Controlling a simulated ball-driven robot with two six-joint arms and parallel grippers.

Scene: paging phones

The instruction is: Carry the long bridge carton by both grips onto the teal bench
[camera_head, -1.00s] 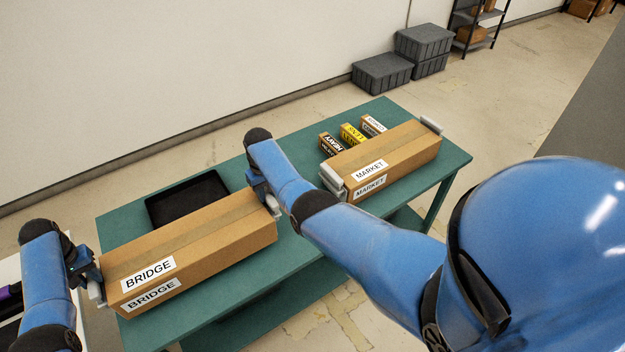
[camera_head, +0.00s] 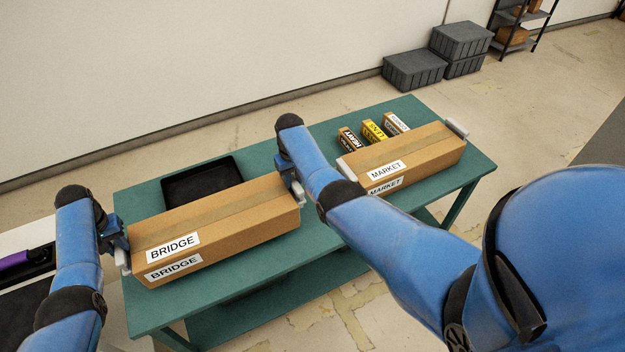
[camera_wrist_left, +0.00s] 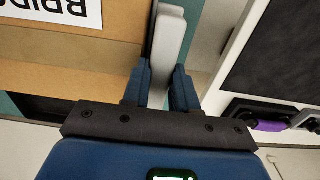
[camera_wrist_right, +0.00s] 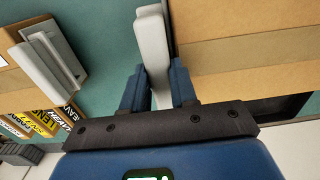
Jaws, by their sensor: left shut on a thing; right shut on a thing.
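The long brown bridge carton (camera_head: 250,228), with white BRIDGE labels, lies level over the left part of the teal bench (camera_head: 262,262). I cannot tell whether its underside touches the top. My left gripper (camera_head: 122,258) is shut on the pale grip at its left end; that grip also shows between the fingers in the left wrist view (camera_wrist_left: 168,40). My right gripper (camera_head: 297,190) is shut on the grip at its right end, which also shows in the right wrist view (camera_wrist_right: 152,45). The carton's far side and underside are hidden.
A black tray (camera_head: 201,183) lies just behind the carton. The MARKET carton (camera_head: 410,158) stands on the bench's right part, with small HEAVY and LENS boxes (camera_head: 374,133) behind it. Grey crates (camera_head: 415,70) stand by the wall. A purple item (camera_head: 14,260) lies at far left.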

